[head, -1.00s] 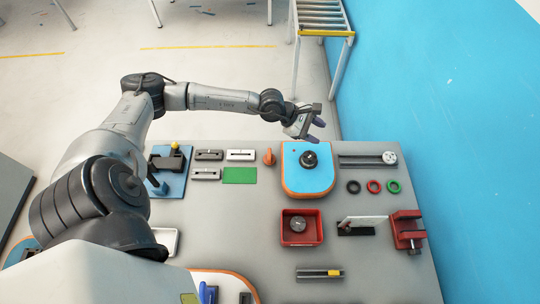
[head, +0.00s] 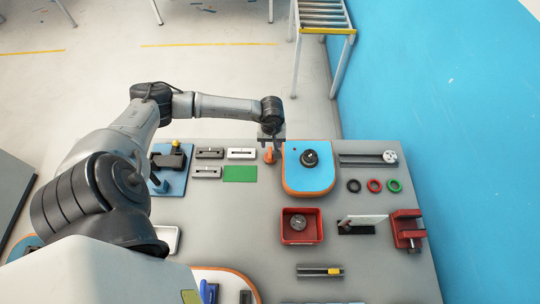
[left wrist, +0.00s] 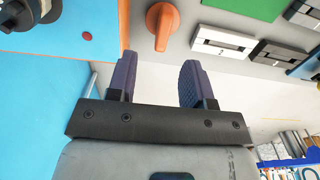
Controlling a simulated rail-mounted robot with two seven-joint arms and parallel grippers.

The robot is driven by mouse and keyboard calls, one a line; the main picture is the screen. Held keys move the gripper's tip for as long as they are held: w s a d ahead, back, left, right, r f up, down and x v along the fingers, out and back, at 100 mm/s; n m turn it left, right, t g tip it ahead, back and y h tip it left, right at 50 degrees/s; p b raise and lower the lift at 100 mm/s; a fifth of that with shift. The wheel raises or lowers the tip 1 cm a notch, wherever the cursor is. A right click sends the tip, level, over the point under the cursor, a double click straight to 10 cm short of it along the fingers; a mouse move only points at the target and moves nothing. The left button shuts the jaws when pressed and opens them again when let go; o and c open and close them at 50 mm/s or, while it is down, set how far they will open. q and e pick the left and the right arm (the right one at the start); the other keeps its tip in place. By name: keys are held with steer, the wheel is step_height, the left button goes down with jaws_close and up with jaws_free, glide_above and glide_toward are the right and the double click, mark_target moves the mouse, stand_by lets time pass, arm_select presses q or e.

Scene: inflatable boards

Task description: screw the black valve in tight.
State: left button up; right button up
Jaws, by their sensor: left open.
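The black valve (head: 309,158) sits upright in the blue board (head: 308,178) with an orange edge, at the back middle of the table. In the left wrist view the valve (left wrist: 30,10) is cut off at the top left corner, on the blue board (left wrist: 60,75). My left gripper (head: 270,152) is above the table's back edge, left of the board and apart from the valve. Its two purple fingers (left wrist: 155,80) are open with nothing between them. In the left wrist view, an orange knob-like piece (left wrist: 162,25) shows beyond the fingertips. My right gripper is not in view.
Left of the board are white and grey slotted blocks (head: 240,154) and a green pad (head: 240,174). Black, red and green rings (head: 374,186) lie to its right. A red tray (head: 301,239) holding a round grey piece and a red clamp (head: 407,230) stand nearer.

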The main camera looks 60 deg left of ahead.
mark_target(270, 152)
arm_select(q)
step_height(270, 152, down, 3)
steer(key=shift+f, duration=0.2)
steer(key=shift+s+a+f+p, duration=0.1)
steer(key=shift+f+p, duration=0.15)
steer(key=shift+f, duration=1.2)
steer(key=shift+s+a+f+p, duration=0.1)
steer(key=shift+f+p, duration=0.15)
steer(key=shift+f, duration=1.2)
jaws_close()
